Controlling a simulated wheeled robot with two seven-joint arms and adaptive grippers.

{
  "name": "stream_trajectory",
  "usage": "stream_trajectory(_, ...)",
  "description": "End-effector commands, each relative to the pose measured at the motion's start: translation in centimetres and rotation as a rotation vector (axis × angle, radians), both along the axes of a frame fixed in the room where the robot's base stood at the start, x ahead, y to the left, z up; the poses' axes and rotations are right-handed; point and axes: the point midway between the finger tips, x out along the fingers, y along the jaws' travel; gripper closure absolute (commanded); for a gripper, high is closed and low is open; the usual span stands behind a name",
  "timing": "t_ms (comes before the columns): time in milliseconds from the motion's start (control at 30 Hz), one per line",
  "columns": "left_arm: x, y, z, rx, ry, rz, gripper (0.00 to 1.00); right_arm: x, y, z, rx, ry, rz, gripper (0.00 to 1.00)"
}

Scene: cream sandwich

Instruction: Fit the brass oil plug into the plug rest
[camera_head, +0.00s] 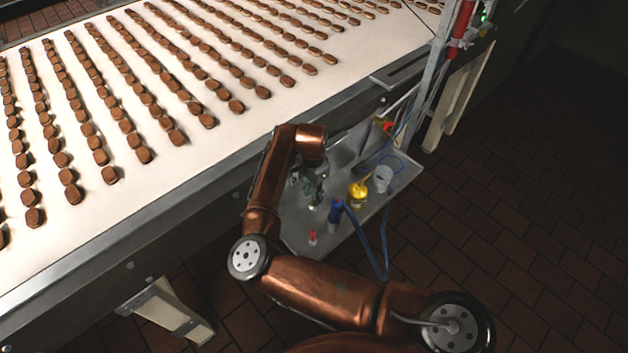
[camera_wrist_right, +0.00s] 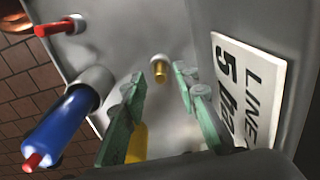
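The brass plug (camera_wrist_right: 160,72) shows in the right wrist view as a small gold cylinder at a pale grey round collar (camera_wrist_right: 157,60) on the grey tray (camera_wrist_right: 185,25). The collar may be the plug rest; I cannot tell whether the plug is seated in it. My right gripper (camera_wrist_right: 159,74) is open, its two green fingers on either side of the plug with gaps visible. In the head view the right gripper (camera_head: 314,190) is low over the tray (camera_head: 295,232), and the plug is too small to make out there. My left gripper is not in view.
On the tray stand a blue tool (camera_head: 336,211) with a blue hose, a red-tipped item (camera_head: 313,238), a yellow can (camera_head: 357,195) and a grey cup (camera_head: 382,178). A white sign (camera_wrist_right: 250,90) is right of the fingers. The conveyor (camera_head: 215,135) runs behind the arm.

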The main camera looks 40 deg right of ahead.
Motion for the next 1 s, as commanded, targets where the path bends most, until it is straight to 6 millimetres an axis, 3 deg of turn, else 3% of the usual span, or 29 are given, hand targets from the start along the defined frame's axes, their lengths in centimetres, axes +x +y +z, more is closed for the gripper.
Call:
stream_trajectory(33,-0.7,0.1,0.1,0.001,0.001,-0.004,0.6,0.0,0.0,1.4,-0.001,-0.004,0.0,0.72)
stream_trajectory(200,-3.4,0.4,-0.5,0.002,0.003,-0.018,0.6,0.0,-0.1,4.4,-0.001,-0.004,0.0,0.72)
stream_trajectory(500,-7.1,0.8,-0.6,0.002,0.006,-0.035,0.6,0.0,-0.1,8.5,-0.001,-0.002,0.0,0.72)
stream_trajectory(1000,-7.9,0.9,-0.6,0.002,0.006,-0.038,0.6,0.0,0.0,9.3,0.0,0.0,0.0,0.72)
